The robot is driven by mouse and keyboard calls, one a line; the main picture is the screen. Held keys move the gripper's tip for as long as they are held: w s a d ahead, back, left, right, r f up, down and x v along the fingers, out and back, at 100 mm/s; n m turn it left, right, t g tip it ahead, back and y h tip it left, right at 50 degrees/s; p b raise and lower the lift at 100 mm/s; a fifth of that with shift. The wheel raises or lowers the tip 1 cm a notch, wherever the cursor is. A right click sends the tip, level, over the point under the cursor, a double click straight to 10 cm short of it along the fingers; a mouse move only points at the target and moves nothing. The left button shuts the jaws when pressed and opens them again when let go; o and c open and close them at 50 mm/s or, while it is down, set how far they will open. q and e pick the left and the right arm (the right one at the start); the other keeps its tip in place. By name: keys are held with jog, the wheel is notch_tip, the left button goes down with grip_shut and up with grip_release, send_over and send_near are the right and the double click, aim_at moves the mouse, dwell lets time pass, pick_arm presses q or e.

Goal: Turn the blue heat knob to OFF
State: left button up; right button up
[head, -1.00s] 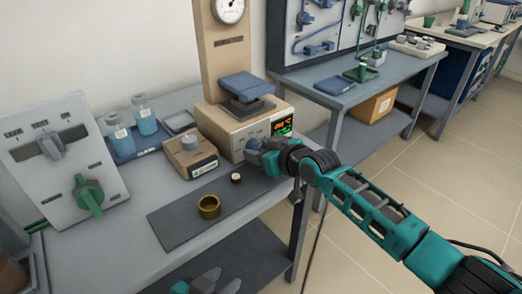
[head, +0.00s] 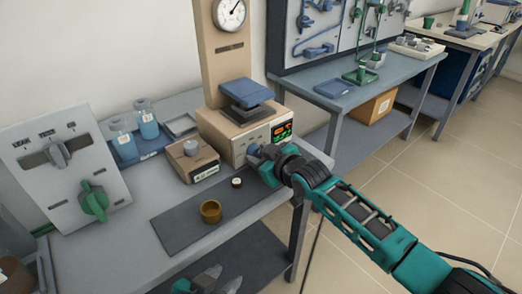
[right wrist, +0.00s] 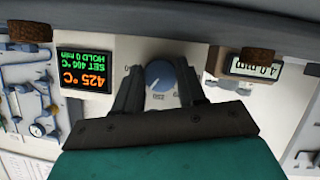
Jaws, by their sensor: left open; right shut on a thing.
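The blue heat knob (right wrist: 160,75) is on the front of the beige heating unit (head: 228,133). In the right wrist view it sits between the two dark fingers of my right gripper (right wrist: 158,80), which is shut on it. The knob has a white pointer line and printed numbers around it; the small marks are hard to read. The lit display (right wrist: 84,70) beside it shows 425 °C in orange and a green set line of about 400 °C. In the head view my right gripper (head: 257,155) covers most of the knob. My left gripper (head: 210,281) is open and empty at the bottom edge.
A brass ring (head: 210,211) and a small dark-sided cap (head: 236,182) stand on the grey mat (head: 175,225). A small beige box (head: 193,160) with a display stands left of the unit. A panel with a green knob (head: 94,201) and blue-liquid bottles (head: 148,124) are farther left.

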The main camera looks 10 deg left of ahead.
jog(key=shift+n+t+h+p, duration=0.3)
jog(key=shift+n+t+p, duration=0.15)
jog(key=shift+n+t, duration=0.2)
jog(key=shift+f+n, duration=0.1)
jog(key=shift+n, duration=0.35)
jog(key=shift+n+t, duration=0.3)
jog(key=shift+t, duration=0.05)
jog(key=o, duration=1)
jog(key=shift+o, duration=0.2)
jog(key=shift+s, duration=0.1)
